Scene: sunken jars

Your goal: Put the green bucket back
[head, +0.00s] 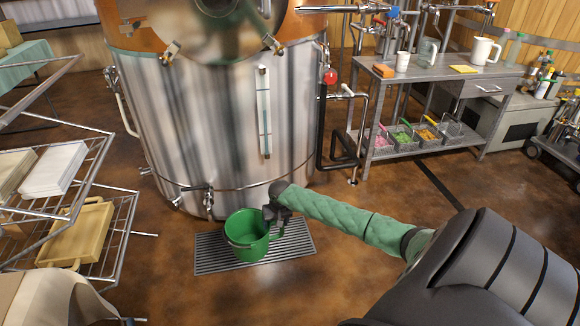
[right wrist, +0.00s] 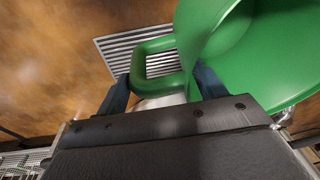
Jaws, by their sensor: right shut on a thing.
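The green bucket (head: 247,240) is upright at the foot of the large steel tank, over a dark slatted floor grate (head: 210,259). I cannot tell whether it rests on the grate or hangs just above it. My right gripper (head: 274,213) is at the bucket's right side. In the right wrist view the two fingers (right wrist: 163,88) are shut on the handle loop of the green bucket (right wrist: 262,65), and the slatted grate (right wrist: 112,50) shows beyond. My left gripper is not in view.
The steel tank (head: 215,110) with low taps (head: 208,197) stands right behind the bucket. A wire rack (head: 108,205) with a yellow tray (head: 78,232) is at the left. A metal workbench (head: 440,80) stands at the back right. The brown floor right of the grate is clear.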

